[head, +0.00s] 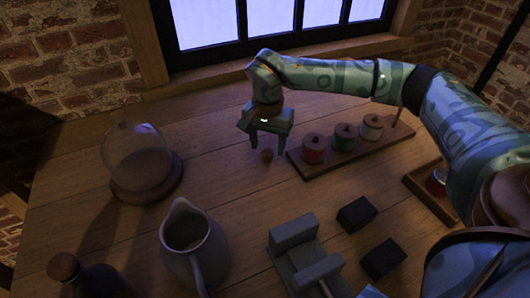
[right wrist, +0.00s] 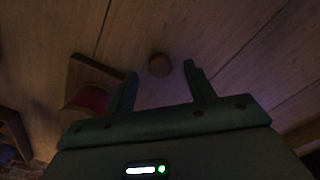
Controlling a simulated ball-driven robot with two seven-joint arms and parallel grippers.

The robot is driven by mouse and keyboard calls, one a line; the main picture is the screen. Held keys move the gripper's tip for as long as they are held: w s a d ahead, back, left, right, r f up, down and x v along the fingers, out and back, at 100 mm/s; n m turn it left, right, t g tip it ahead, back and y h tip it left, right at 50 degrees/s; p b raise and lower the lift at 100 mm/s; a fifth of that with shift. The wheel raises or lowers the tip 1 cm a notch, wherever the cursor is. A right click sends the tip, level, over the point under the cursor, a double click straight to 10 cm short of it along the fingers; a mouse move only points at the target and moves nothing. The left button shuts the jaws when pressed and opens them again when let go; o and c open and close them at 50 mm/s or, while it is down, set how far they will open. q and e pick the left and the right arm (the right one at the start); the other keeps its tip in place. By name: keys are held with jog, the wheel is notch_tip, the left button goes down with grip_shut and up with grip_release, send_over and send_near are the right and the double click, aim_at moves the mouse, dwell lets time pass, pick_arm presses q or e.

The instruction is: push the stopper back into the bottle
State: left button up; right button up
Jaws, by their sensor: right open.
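A dark bottle (head: 100,281) is at the bottom left of the head view, partly cut off by the frame edge. A brown stopper (head: 64,267) shows at its mouth; how deep it sits I cannot tell. My right gripper (head: 267,146) is far from the bottle, pointing down over the back middle of the table. It is open and empty. A small round brown thing (head: 267,155) lies on the table just beyond its fingertips; it also shows between the fingers in the right wrist view (right wrist: 159,65). My left gripper is not in view.
A glass dome (head: 137,150) on a wooden base stands at left, and a grey jug (head: 195,255) stands beside the bottle. A wooden rack (head: 305,168) with several spools is right of my gripper. A grey-green slotted fixture (head: 295,234) and two black blocks (head: 356,214) lie in front.

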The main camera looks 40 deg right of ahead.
notch_tip(320, 180, down, 2)
jog(key=shift+w+f+b, duration=0.1)
jog(key=shift+f+b, duration=0.1)
jog(key=shift+b, duration=0.1)
jog(key=shift+r, duration=0.15)
jog(key=c, duration=1)
jog(key=shift+c, duration=0.2)
